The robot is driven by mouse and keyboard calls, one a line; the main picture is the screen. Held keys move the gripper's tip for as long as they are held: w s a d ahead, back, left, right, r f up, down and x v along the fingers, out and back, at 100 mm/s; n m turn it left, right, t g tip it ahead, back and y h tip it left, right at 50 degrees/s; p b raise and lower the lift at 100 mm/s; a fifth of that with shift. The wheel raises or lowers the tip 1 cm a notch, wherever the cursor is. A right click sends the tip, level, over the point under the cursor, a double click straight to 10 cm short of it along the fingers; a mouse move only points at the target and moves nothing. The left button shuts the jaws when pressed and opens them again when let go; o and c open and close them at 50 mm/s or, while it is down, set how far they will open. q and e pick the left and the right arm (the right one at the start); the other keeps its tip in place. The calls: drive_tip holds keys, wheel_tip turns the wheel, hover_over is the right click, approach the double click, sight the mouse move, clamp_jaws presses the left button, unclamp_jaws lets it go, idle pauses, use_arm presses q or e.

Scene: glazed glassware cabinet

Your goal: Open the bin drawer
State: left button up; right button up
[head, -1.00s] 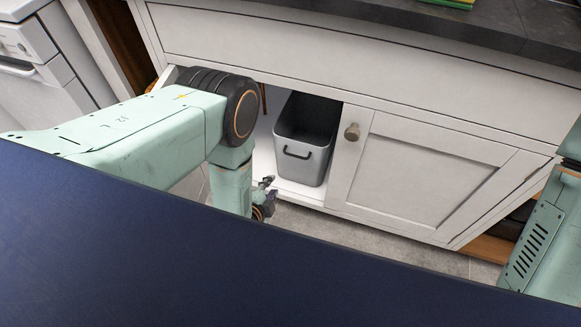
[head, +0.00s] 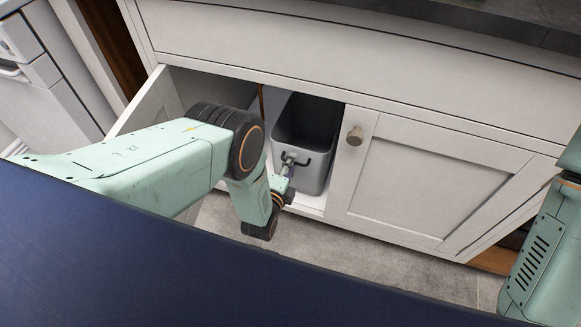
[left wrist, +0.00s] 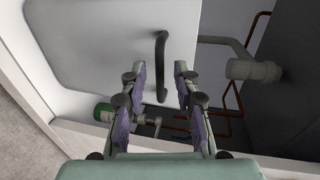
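The bin drawer is a grey, open-topped bin (head: 319,172) inside the open left side of the white cabinet, with a dark bar handle (head: 302,164) on its front. My left gripper (head: 289,160) is at the handle and hides part of it in the head view. In the left wrist view the left gripper (left wrist: 160,69) is open, with its purple-padded fingers on either side of the handle (left wrist: 162,48). A gap shows on both sides, so it is not gripped. The bin front (left wrist: 105,45) fills the upper left there. My right gripper is out of view.
The left cabinet door (head: 143,106) stands open; the right door (head: 425,190) with its round knob (head: 355,136) is shut. Pipes (left wrist: 253,70) and a green bottle (left wrist: 104,112) show beside the bin. The tiled floor (head: 340,250) in front is clear.

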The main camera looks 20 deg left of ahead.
use_arm(q)
drive_tip(key=shift+w, duration=0.2)
drive_tip(key=shift+c, duration=0.5)
clamp_jaws()
